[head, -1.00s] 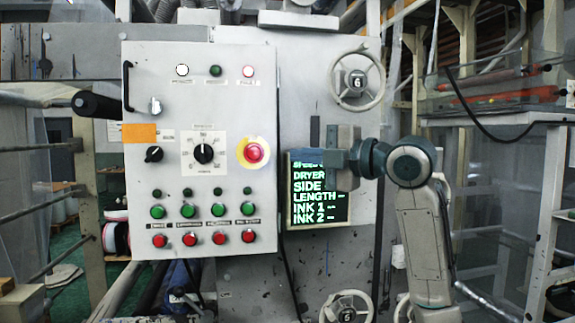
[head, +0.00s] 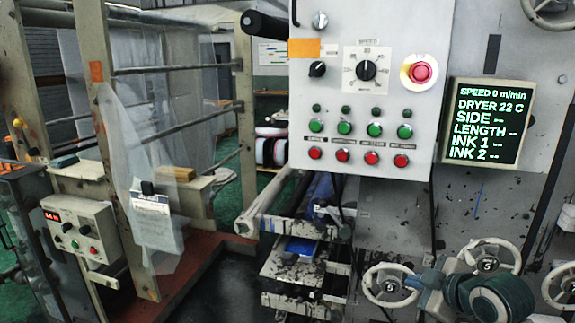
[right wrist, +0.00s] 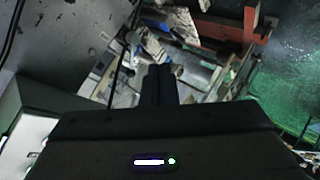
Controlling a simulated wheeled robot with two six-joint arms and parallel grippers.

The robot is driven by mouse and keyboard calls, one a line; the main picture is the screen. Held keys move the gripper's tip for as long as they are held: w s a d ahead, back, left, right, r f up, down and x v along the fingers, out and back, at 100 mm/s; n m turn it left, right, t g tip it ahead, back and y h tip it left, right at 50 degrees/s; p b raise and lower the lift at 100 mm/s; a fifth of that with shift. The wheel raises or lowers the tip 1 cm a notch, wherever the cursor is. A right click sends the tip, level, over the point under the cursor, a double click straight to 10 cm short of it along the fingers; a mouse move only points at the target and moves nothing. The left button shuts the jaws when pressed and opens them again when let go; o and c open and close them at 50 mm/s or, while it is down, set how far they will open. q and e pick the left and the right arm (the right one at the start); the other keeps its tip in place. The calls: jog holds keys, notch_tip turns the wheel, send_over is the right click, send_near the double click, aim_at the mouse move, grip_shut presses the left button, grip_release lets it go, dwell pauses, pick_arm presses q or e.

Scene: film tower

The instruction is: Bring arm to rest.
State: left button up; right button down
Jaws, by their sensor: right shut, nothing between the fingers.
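My right arm shows at the lower right of the head view, its dark teal wrist joint nearest to me. My right gripper (head: 428,284) is in front of the machine's lower face, between two handwheels and partly overlapping them. In the right wrist view its dark fingers (right wrist: 158,84) are together, with nothing held between them. The fingers point toward the lower machine parts and the floor. My left arm and gripper are in neither view.
The control panel (head: 345,115) with buttons and a red knob stands above; beside it a screen (head: 487,121) reads speed 0, dryer 22 C. Handwheels (head: 388,286) (head: 492,250) sit close around my gripper. A roller frame (head: 98,140) and a small control box (head: 80,230) stand left.

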jog(key=s+f+m+g+h, duration=0.25)
jog(key=s+f+m, duration=0.35)
jog(key=s+f, duration=0.85)
jog(key=s+f+m+g+h, duration=0.1)
jog(key=s+f+m+g, duration=0.2)
jog(key=s+f, duration=0.45)
jog(key=s+f+m+g+h, duration=0.1)
jog(key=s+f+m+g, duration=0.3)
jog(key=s, duration=0.6)
notch_tip(320, 180, down, 35)
jog(key=d+n+b, duration=0.1)
jog(key=d+b, duration=0.2)
jog(key=b, duration=0.1)
jog(key=s+d+f+b, duration=0.1)
jog(key=s+f+b, duration=0.2)
jog(key=s+f, duration=1.5)
notch_tip(320, 180, down, 3)
jog(key=shift+s+f, duration=0.2)
